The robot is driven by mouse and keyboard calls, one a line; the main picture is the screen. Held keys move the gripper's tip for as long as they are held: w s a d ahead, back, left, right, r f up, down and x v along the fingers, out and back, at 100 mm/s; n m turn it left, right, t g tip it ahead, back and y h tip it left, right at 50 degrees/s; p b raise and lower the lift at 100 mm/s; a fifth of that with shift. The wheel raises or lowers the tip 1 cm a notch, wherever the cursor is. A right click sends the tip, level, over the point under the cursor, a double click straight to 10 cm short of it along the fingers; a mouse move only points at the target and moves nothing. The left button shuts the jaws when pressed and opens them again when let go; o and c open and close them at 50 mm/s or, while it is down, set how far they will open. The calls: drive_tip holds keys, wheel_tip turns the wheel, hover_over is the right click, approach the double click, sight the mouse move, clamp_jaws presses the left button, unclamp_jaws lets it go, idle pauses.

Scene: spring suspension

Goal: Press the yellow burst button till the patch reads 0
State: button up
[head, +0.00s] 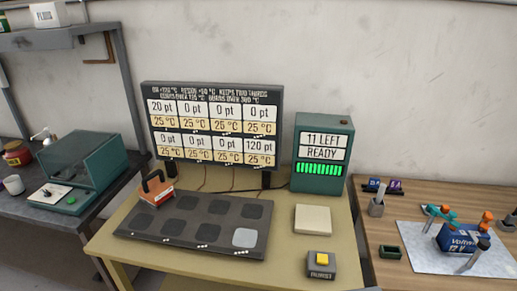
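The yellow burst button (322,259) sits on a small grey box (319,272) with a label at the front right of the tan table. A dark plate (188,235) carries two rows of patches. Its front right patch (244,238) is light grey; the other visible ones are dark. The display board (214,125) reads 20 pt at top left, 120 pt at bottom right and 0 pt elsewhere, each at 25 °C. A teal box (321,153) reads "11 LEFT" and "READY" above a green bar. My gripper is not in view.
A red block with a dark handle (156,189) stands at the plate's back left corner. A cream square pad (313,219) lies behind the button. A blue battery (462,238) stands on the right bench. A teal glass-sided case (82,168) stands on the left bench.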

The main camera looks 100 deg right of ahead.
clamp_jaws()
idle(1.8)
